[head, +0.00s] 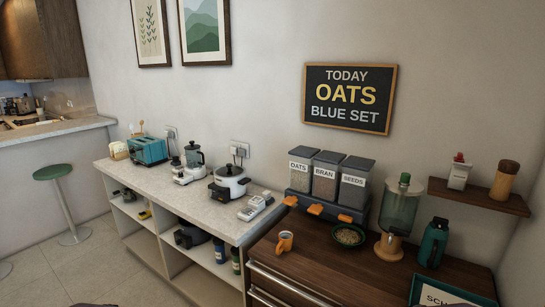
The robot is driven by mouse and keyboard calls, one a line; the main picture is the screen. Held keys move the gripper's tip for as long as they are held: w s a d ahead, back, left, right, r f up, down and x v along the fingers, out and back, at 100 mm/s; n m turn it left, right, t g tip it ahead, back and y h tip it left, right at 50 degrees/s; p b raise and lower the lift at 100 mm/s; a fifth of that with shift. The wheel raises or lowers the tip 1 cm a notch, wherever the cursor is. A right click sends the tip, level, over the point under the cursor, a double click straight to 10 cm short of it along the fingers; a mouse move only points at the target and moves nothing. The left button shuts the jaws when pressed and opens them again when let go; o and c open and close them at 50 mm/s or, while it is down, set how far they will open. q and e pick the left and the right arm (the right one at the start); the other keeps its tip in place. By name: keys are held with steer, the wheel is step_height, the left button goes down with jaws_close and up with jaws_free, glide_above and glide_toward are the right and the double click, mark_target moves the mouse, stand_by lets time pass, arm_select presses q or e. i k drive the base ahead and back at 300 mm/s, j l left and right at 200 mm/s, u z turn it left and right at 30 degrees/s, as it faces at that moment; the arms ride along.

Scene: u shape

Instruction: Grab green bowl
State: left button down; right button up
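No other bowl is clear in view. Neither of my grippers shows in the head view.
Behind are three labelled bins (327,177). Bare wood (345,275) lies in front of the bowl.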

mark_target(346, 235)
steer(key=i+l, duration=0.35)
steer(key=i, duration=0.2)
steer(key=i+l, duration=0.35)
steer(key=i, duration=0.2)
